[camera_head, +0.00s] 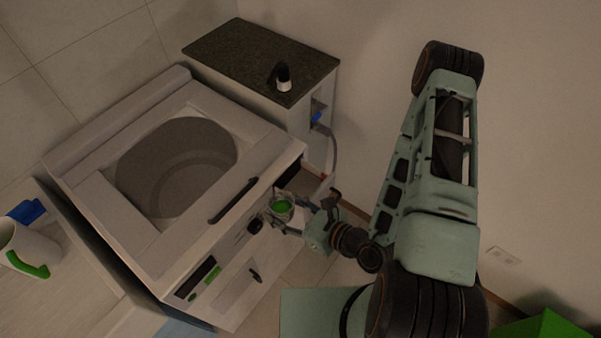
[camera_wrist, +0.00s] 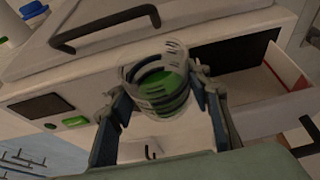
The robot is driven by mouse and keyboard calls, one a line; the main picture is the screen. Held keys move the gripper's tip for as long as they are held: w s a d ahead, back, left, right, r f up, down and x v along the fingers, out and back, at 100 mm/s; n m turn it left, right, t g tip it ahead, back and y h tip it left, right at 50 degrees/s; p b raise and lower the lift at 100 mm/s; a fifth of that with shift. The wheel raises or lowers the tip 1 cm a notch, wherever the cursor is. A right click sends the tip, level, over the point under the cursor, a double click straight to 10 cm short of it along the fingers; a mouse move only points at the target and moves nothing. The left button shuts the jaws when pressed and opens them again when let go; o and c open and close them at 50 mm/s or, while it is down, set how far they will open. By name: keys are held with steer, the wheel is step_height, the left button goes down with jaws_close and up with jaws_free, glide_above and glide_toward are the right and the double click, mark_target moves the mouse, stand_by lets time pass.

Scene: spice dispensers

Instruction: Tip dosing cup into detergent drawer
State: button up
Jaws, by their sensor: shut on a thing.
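A clear dosing cup with green contents (camera_head: 282,207) is held at the front of the white washing machine (camera_head: 160,245). The cup also shows in the wrist view (camera_wrist: 158,85), roughly upright with dark markings on its wall. My gripper (camera_head: 284,212) is shut on the cup, with one finger on each side of it; both fingers also show in the wrist view (camera_wrist: 160,95). The detergent drawer (camera_wrist: 258,105) is pulled out to the right of the cup in the wrist view. Its inside shows pale walls with a red strip. In the head view my gripper and wrist partly cover the drawer area.
A black handle (camera_head: 234,200) runs along the machine's front top edge, close to the cup. A cabinet with a dark top (camera_head: 235,55) stands behind, bearing a small black and white object (camera_head: 284,78). A white jug (camera_head: 28,250) stands at far left. A green box (camera_head: 545,325) is at lower right.

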mark_target(288, 194)
stand_by(0.5)
steer(key=shift+w+d+r+m+g+b, duration=0.25)
steer(key=shift+w+m+g+b, duration=0.35)
steer(key=shift+b, duration=0.15)
steer(key=shift+w+d+r+m+g+b, duration=0.25)
steer(key=shift+w+m+g+b, duration=0.3)
steer(key=shift+b, duration=0.2)
steer(key=b, duration=0.2)
steer(key=w+m+b, duration=0.1)
steer(key=b, duration=0.1)
steer(key=shift+d+r+g+y, duration=0.25)
steer(key=shift+g+y, duration=0.05)
steer(key=shift+g, duration=0.05)
steer(key=b, duration=0.2)
steer(key=w+r+m+g+b, duration=0.1)
steer(key=b, duration=0.1)
steer(key=shift+d+r+m+y, duration=0.25)
steer(key=shift+r+y, duration=0.05)
steer(key=shift+w+r+m+g+p, duration=0.2)
steer(key=shift+m+g+p, duration=0.25)
steer(key=shift+p, duration=0.6)
steer(key=shift+f+m+g+y+p, duration=0.35)
steer(key=shift+f+m+y+p, duration=0.1)
steer(key=shift+m, duration=0.1)
steer(key=shift+r+m+g+p, duration=0.45)
steer(key=shift+m+g+p, duration=0.05)
steer(key=shift+p, duration=0.35)
